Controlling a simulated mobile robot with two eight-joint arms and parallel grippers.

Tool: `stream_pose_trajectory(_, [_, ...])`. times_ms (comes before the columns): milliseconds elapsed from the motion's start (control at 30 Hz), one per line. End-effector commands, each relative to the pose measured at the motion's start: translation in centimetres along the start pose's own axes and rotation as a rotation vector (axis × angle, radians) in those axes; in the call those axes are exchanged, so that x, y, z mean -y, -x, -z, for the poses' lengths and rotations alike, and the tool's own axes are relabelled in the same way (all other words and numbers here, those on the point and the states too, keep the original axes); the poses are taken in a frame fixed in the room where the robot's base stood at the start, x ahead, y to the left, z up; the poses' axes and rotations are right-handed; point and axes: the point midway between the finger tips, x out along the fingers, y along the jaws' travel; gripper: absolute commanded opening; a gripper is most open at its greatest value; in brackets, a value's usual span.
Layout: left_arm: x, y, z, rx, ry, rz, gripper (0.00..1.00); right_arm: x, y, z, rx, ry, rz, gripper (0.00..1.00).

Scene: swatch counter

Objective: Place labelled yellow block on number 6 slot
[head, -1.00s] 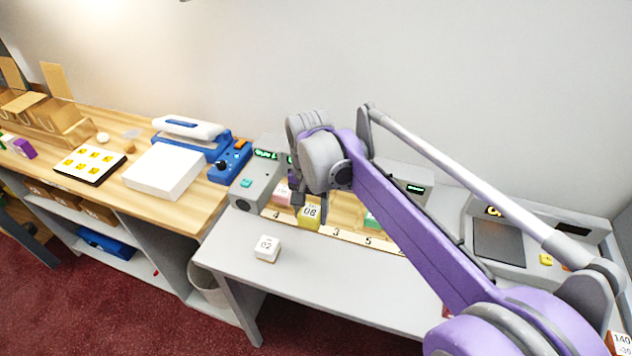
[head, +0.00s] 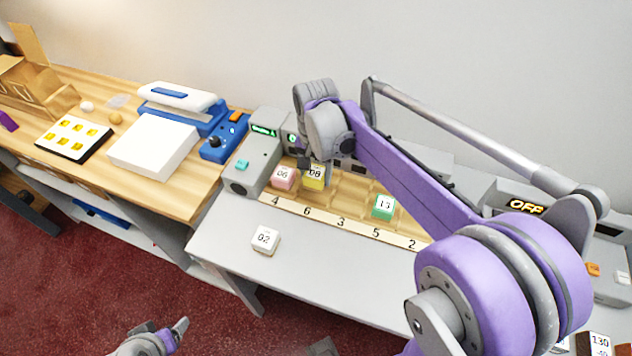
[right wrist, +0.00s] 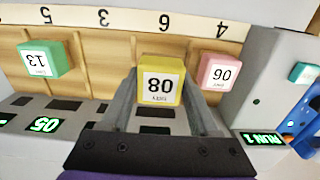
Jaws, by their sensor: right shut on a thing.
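The yellow block (head: 315,180), labelled 08, is at the slot marked 6 (head: 306,211). It also shows in the right wrist view (right wrist: 160,82), upside down, in line with the 6. My right gripper (head: 308,166) is shut on it, with one finger on each side (right wrist: 160,105). I cannot tell whether the block touches the slot floor. A pink block (head: 283,177), labelled 06, sits in the slot marked 4. A green block (head: 384,207), labelled 13, sits in the slot marked 5. Part of my left gripper (head: 172,336) shows at the bottom edge, its jaws unclear.
A white block (head: 265,239) labelled 02 stands on the grey counter (head: 330,268) in front of the numbered strip. Grey machines with lit displays (head: 263,131) stand behind the slots. The slot at 3 looks empty.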

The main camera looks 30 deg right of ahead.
Motion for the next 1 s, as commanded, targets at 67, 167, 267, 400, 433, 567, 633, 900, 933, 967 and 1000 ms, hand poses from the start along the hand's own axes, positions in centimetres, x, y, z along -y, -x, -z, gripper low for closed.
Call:
stream_pose_trajectory(67, [0.0,-0.1,0.0,0.000,0.000,0.000,0.74,0.0,-0.7,0.0,0.000,0.000,0.000,0.00])
stream_pose_trajectory(167, [0.0,-0.2,-0.1,0.001,0.000,0.000,0.74,0.0,-2.1,0.0,0.000,0.000,0.000,0.00])
stream_pose_trajectory(267, [0.0,-0.3,-0.2,0.001,0.000,0.000,0.74,0.0,-3.5,0.0,0.000,0.000,0.000,0.00])
stream_pose_trajectory(400, [0.0,-0.3,-0.2,0.001,0.000,0.000,0.74,0.0,-4.2,0.0,0.000,0.000,0.000,0.00])
stream_pose_trajectory(433, [0.0,-0.3,-0.2,0.001,0.000,0.000,0.74,0.0,-4.1,0.0,0.000,0.000,0.000,0.00])
stream_pose_trajectory(567, [0.0,-0.3,-0.2,0.001,0.000,0.000,0.74,0.0,-4.1,0.0,0.000,0.000,0.000,0.00])
stream_pose_trajectory(633, [0.0,-0.3,-0.2,0.002,0.000,0.000,0.74,0.0,-4.2,0.0,0.000,0.000,0.000,0.00])
stream_pose_trajectory(900, [0.0,-0.5,-0.4,0.003,0.000,0.000,0.74,0.0,-4.4,0.0,0.000,0.000,0.000,0.90])
stream_pose_trajectory(933, [0.0,-0.5,-0.4,0.003,0.000,0.000,0.74,0.0,-4.4,0.0,0.000,0.000,0.000,0.91])
stream_pose_trajectory(967, [0.0,-0.5,-0.4,0.002,0.000,0.000,0.74,0.0,-4.4,0.0,0.000,0.000,0.000,0.91])
stream_pose_trajectory(1000, [0.0,-0.5,-0.4,0.002,0.000,0.000,0.74,0.0,-4.4,0.0,0.000,0.000,0.000,0.91])
